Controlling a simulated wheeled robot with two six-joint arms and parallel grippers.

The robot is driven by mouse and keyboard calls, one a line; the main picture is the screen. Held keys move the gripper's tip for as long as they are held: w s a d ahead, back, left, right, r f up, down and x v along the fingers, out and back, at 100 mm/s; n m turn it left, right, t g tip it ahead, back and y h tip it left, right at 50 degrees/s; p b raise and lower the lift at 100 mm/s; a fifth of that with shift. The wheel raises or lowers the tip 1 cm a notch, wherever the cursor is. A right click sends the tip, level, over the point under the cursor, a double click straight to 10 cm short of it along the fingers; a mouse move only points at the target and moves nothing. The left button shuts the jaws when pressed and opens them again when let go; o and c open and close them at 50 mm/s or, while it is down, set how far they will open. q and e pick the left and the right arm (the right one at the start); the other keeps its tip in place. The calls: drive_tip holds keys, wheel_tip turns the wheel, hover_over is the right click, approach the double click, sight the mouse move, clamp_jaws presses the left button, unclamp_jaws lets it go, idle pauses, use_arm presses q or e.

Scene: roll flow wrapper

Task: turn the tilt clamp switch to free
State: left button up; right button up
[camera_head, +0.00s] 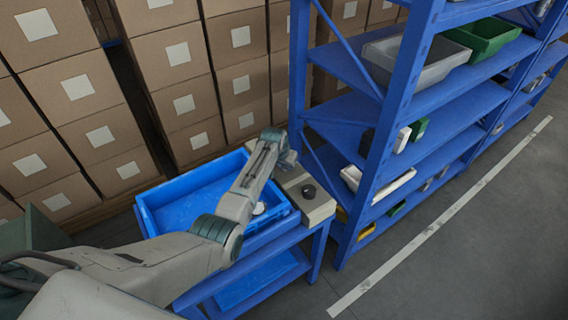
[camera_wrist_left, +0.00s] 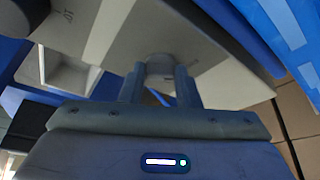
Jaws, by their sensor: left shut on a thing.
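My left gripper (camera_head: 285,160) reaches over the far right corner of the blue tray, above a beige box (camera_head: 318,211). In the left wrist view, its two fingers (camera_wrist_left: 160,88) are shut on a small grey round knob, the tilt clamp switch (camera_wrist_left: 158,66), which stands on a pale grey surface (camera_wrist_left: 222,82). The fingers hide part of the knob, and I cannot read which position it is set to. In the head view the gripper itself hides the knob. My right gripper is in neither view.
A blue tray (camera_head: 160,222) sits on a blue table, with a small white round thing (camera_head: 259,208) in it. A dark round part (camera_head: 308,191) stands on the beige box. A blue shelf rack (camera_head: 389,110) rises close on the right. Stacked cartons (camera_head: 95,135) stand behind. Floor at right is clear.

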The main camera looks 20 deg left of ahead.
use_arm(q)
drive_tip(key=o, duration=1)
drive_tip(key=shift+r, duration=0.1)
drive_tip(key=b+v, duration=0.1)
drive_tip(key=v, duration=0.9)
drive_tip(key=shift+s+r, duration=0.2)
drive_tip(key=shift+r, duration=0.05)
